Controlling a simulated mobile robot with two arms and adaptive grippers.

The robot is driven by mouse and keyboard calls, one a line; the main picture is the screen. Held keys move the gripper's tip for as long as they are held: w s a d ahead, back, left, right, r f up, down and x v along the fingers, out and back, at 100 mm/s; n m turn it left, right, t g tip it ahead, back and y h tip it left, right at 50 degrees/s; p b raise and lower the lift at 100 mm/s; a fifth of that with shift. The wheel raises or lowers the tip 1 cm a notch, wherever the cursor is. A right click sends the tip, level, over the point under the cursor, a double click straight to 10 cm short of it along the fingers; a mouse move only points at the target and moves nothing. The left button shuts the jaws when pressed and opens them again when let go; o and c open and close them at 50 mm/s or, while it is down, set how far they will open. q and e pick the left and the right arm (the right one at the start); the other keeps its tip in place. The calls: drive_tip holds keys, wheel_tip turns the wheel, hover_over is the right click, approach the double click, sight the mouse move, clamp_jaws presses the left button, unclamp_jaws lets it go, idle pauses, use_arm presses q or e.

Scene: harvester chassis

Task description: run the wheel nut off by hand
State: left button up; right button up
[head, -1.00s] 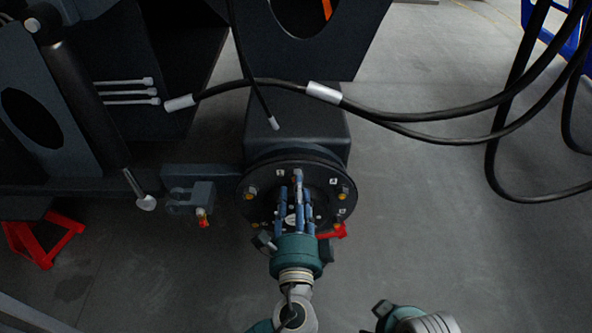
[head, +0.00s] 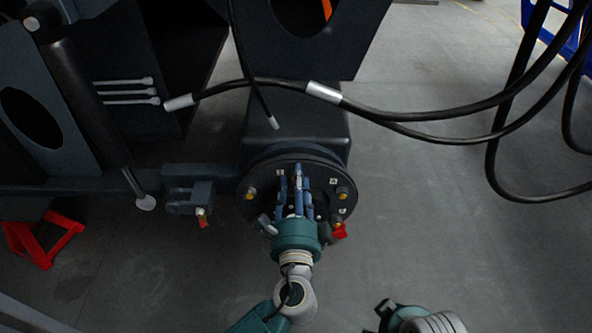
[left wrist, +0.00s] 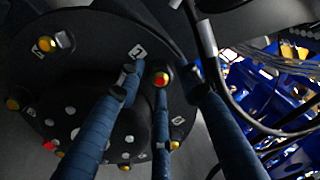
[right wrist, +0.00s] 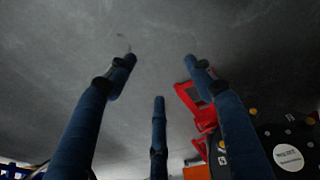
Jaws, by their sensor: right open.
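The black round wheel hub (head: 252,209) faces me in the head view, with several orange-yellow stud ends around its face. The wheel nut (left wrist: 161,79), with a red and yellow end, is near the hub's rim in the left wrist view. My left gripper (head: 296,174) is at the hub's upper part. Its three blue fingers are spread around the nut, apart from it as far as I can see, and they hide it in the head view. My right gripper (right wrist: 160,73) is open and empty over the floor, with the hub (right wrist: 260,135) at its right.
Black hoses (head: 430,116) hang across the upper right. A bracket (head: 188,198) stands left of the hub. Red stands are on the floor at the left (head: 45,240) and beside the hub (right wrist: 195,105). The floor at the right (head: 450,220) is clear.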

use_arm(q)
clamp_jaws()
drive_tip(key=shift+f, duration=0.1)
